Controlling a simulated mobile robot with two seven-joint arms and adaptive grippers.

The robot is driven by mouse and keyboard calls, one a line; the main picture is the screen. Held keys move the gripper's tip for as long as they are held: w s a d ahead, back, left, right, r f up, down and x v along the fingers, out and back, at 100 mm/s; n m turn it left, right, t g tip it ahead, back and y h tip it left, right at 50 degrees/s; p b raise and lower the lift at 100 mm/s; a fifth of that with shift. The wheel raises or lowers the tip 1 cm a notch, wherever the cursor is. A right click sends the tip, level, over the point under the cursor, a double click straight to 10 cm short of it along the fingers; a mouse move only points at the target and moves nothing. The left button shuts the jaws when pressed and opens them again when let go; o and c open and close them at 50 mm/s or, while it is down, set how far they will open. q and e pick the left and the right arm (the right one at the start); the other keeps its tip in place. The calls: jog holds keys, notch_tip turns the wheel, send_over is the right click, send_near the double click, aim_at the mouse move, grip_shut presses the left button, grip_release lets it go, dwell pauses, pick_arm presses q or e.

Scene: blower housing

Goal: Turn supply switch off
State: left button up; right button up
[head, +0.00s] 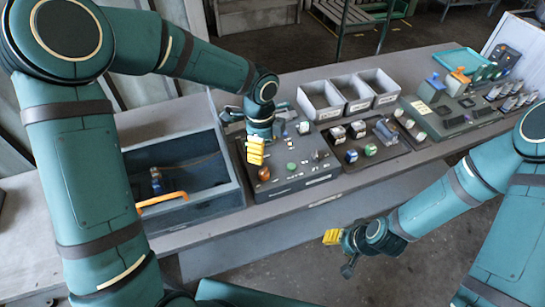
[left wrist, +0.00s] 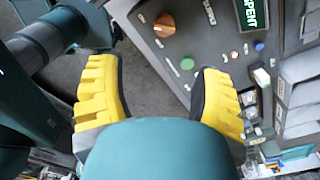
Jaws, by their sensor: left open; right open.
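A dark grey control panel (head: 300,183) lies on the bench, left of centre. It carries an orange-brown knob (head: 263,173), a green button (head: 291,166) and a small lever-like control (head: 317,156). I cannot read which control is the supply switch. My left gripper (head: 255,151) is over the panel's left part, fingers apart and empty. In the left wrist view, the orange knob (left wrist: 164,24), green button (left wrist: 187,63) and a white rocker (left wrist: 262,77) lie beyond the open fingers (left wrist: 158,78). My right gripper (head: 333,237) is open and empty in front of the bench.
An open grey bin (head: 228,203) with an orange handle (head: 163,203) stands left of the panel. Grey trays (head: 322,112) stand behind. More panels with switches (head: 352,173) continue to the right. The floor in front is clear.

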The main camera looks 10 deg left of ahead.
aim_at(264, 170)
pick_arm(q)
jog(key=shift+m, duration=0.3)
jog(key=f, duration=1.2)
jog(key=shift+w+a+f+b, duration=0.2)
jog(key=shift+w+b, duration=0.1)
jog(key=shift+b, duration=0.1)
grip_shut()
